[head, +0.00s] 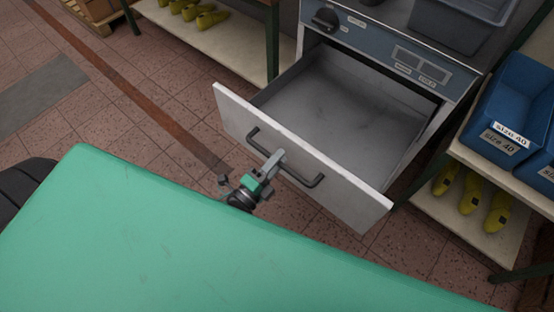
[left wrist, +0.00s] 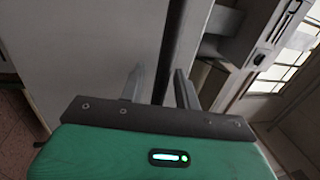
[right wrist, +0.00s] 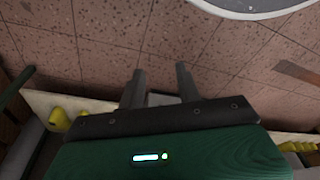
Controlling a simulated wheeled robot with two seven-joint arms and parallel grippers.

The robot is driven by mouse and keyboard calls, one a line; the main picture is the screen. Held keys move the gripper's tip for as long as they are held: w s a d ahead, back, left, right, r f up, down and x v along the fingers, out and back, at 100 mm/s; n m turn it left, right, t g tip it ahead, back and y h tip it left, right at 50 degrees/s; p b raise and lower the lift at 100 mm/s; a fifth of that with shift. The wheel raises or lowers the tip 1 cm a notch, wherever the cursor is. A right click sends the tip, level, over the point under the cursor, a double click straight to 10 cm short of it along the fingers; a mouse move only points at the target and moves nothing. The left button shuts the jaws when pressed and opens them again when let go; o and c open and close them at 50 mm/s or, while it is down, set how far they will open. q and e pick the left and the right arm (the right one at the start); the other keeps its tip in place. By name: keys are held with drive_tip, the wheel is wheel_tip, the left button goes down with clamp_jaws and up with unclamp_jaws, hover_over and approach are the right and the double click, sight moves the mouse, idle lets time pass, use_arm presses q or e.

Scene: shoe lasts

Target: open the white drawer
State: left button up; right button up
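The white drawer (head: 300,158) stands pulled well out of its cabinet in the head view, and its grey interior (head: 345,100) looks empty. A dark bar handle (head: 306,178) runs across its front. My left gripper (head: 275,160) is at the handle's left-middle part, with its light fingers overlapping the bar. In the left wrist view my left fingers (left wrist: 160,80) stand apart, with a dark strip running between them; whether they touch the bar cannot be told. My right gripper (right wrist: 160,78) shows only in the right wrist view, fingers apart and empty above the tiled floor.
A green surface (head: 180,240) fills the lower head view. The cabinet's blue-grey panel (head: 400,58) carries a black knob (head: 325,19). Blue bins (head: 512,110) stand on a shelf at right, above yellow shoe lasts (head: 470,190). Another shelf (head: 220,45) is at back left. Tiled floor lies open at left.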

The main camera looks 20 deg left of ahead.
drive_tip(key=shift+a, duration=0.15)
